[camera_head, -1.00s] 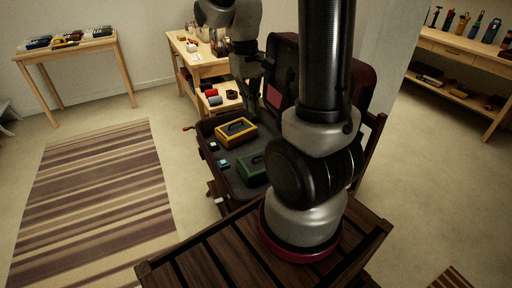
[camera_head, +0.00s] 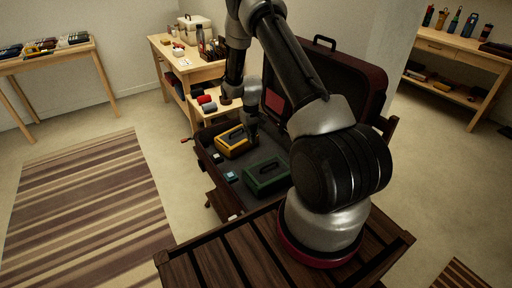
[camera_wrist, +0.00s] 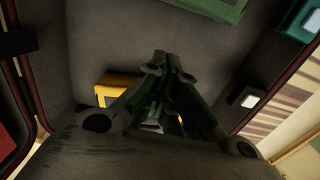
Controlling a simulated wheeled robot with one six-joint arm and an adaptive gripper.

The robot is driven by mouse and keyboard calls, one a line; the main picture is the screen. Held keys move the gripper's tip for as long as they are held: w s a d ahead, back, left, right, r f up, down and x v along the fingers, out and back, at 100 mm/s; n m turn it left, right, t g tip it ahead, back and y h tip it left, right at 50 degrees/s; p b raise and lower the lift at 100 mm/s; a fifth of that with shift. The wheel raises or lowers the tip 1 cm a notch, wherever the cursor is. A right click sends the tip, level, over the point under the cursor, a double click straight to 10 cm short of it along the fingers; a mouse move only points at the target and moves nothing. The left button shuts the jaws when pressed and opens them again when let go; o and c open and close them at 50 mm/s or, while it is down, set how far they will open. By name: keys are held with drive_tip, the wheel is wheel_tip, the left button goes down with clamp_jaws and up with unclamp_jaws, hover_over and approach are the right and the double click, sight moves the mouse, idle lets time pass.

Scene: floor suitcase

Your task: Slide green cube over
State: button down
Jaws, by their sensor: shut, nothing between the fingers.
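A green box (camera_head: 267,175) with a dark handle lies in the open suitcase (camera_head: 203,172). Its edge also shows at the top of the wrist view (camera_wrist: 215,8). A small teal block (camera_head: 231,176) sits left of it, also at the top right of the wrist view (camera_wrist: 299,20). I cannot tell for certain which is the green cube. My gripper (camera_head: 252,138) is shut and empty, low over the suitcase, behind the green box and right of the yellow box. In the wrist view its fingertips (camera_wrist: 165,65) are together, apart from the green box and teal block.
A yellow box (camera_head: 235,141) with a handle and a small pale block (camera_head: 217,158) are also in the suitcase. The raised red lid (camera_head: 350,78) stands behind and right. A low wooden table (camera_head: 212,105) with coloured rolls is behind. A striped rug (camera_head: 90,210) lies left.

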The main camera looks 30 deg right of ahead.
wheel_tip(320, 180, down, 9)
drive_tip(key=shift+s+r, duration=0.1)
drive_tip(key=shift+r, duration=0.05)
drive_tip(key=s, duration=0.3)
drive_tip(key=shift+f, duration=0.25)
drive_tip(key=shift+s, duration=0.45)
